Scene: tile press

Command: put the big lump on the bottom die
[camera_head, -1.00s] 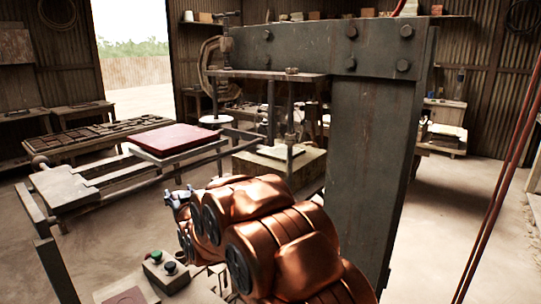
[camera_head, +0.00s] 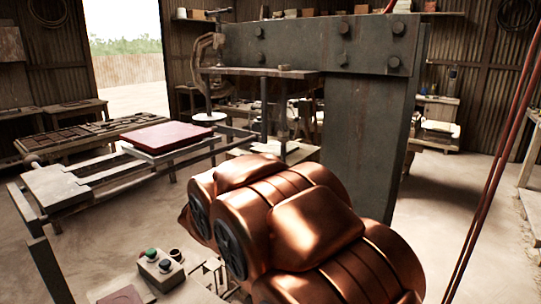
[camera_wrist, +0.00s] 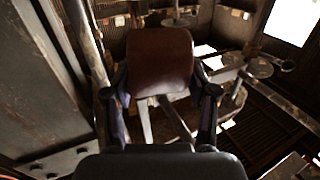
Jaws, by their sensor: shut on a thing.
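In the wrist view, a smooth reddish-brown lump (camera_wrist: 160,62) with rounded edges sits between the two dark fingers of my gripper (camera_wrist: 160,95). The fingers are shut on its sides. I take it for the big lump. In the head view, my copper arm hides the gripper and most or all of the lump. Under the press head, a pale block (camera_head: 298,151) shows only partly behind my arm. It may be the bottom die, but I cannot tell.
The press has a thick grey column (camera_head: 365,150) and top beam (camera_head: 300,45). A flat dark-red slab (camera_head: 168,137) lies on a pale plate over rails at left. A button box (camera_head: 160,268) stands at front. Open floor lies right of the column.

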